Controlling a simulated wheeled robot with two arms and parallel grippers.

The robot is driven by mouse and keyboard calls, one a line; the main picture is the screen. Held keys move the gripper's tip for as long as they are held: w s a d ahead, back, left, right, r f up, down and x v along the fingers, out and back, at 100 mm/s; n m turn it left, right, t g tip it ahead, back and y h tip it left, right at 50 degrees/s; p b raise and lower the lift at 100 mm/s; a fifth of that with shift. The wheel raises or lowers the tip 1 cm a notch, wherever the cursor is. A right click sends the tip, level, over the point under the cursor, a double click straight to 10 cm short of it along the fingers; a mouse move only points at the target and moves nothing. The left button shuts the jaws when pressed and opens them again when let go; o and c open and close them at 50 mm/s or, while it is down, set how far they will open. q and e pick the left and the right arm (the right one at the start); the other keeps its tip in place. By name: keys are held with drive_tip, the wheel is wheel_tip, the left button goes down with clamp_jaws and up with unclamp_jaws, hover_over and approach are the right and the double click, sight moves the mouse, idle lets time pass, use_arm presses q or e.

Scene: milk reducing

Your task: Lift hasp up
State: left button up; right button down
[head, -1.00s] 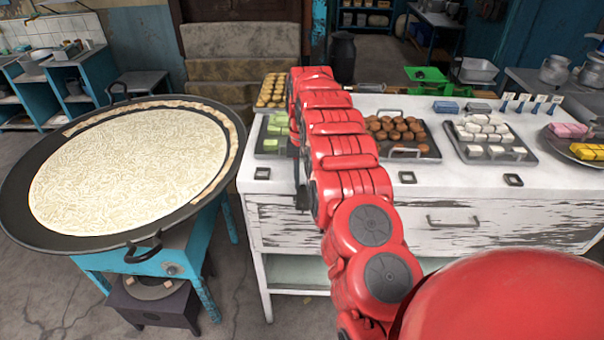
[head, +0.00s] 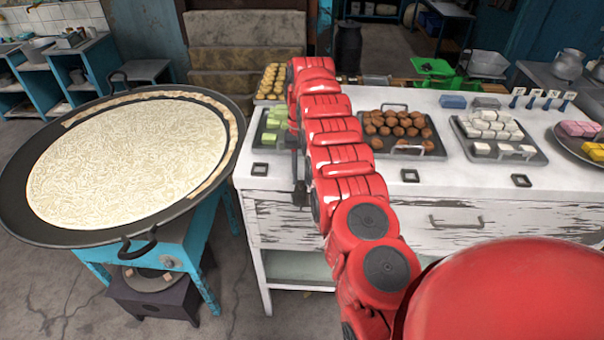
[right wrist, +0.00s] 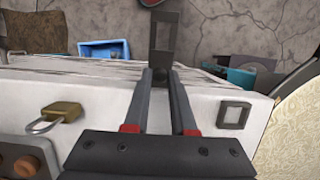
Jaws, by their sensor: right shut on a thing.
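The hasp (right wrist: 163,32) is a dark grey plate with a rectangular slot, seen in the right wrist view above the edge of the white cabinet (right wrist: 110,80). My right gripper (right wrist: 160,76) is shut on the hasp's near end, with the slotted part sticking out beyond the fingertips. A brass padlock (right wrist: 55,115) lies to the left, apart from the gripper. A square metal plate (right wrist: 234,115) is on the white surface to the right. In the head view my red right arm reaches over the cabinet (head: 470,185) and mostly hides the gripper. My left gripper is not in view.
A large round pan (head: 80,240) on a blue stand is left of the cabinet. Trays of brown balls (head: 398,152), white blocks (head: 500,160) and green pieces (head: 263,145) stand on the cabinet top. Its front strip is mostly clear.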

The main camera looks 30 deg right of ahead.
drive_tip(key=c, duration=1.1)
unclamp_jaws()
drive_tip(key=o, duration=0.4)
drive_tip(key=shift+w+d+f, duration=0.1)
drive_tip(key=shift+c, duration=0.2)
